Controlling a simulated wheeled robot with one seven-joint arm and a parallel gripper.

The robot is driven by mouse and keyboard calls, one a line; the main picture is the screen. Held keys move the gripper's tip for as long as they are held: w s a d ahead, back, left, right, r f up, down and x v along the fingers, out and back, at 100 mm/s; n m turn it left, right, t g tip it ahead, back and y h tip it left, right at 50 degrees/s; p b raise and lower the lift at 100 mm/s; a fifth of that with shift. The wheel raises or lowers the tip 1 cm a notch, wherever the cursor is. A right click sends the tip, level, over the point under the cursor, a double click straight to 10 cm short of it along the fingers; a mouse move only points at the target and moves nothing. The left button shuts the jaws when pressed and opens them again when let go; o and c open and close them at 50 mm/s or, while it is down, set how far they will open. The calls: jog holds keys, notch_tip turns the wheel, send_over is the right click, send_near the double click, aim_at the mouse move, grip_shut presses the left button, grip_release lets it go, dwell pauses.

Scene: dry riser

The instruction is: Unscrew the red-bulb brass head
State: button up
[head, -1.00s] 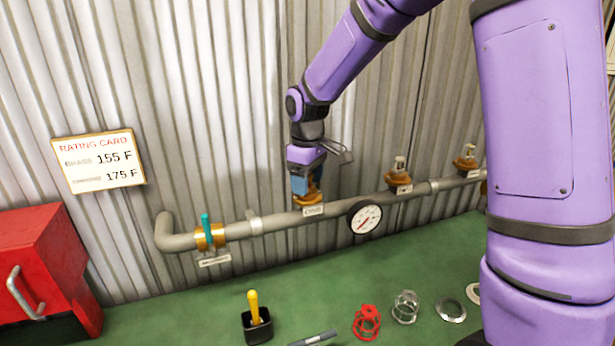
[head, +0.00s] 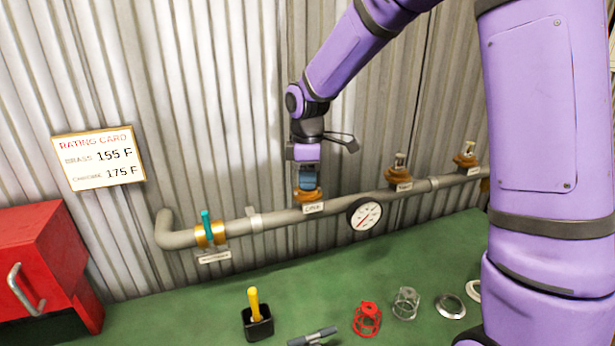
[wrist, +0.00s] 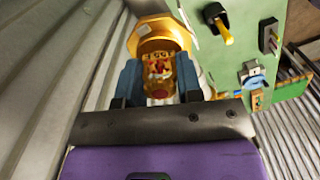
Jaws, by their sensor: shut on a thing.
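My gripper (head: 308,178) points down at the leftmost brass fitting (head: 308,196) on the grey pipe (head: 285,219). In the wrist view my two blue fingers (wrist: 160,82) are shut on a brass head (wrist: 158,68) with some red at its middle. The head sits inside the round brass fitting. In the head view my fingers hide the head, so its thread cannot be seen. Two other heads stand upright on the pipe to the right, one in the middle (head: 399,165) and one farther right (head: 468,152).
A pressure gauge (head: 364,215) and a teal-handled valve (head: 208,229) are on the pipe. The green bench (head: 200,300) holds a black pot with a yellow handle (head: 257,318), a red cage (head: 367,319), a wire cage (head: 405,303) and a ring (head: 450,306). A red box (head: 45,260) stands left.

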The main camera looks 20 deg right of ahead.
jog(key=n, duration=0.5)
jog(key=shift+n, duration=0.4)
jog(key=n, duration=0.5)
jog(key=shift+n, duration=0.3)
jog(key=o, duration=1)
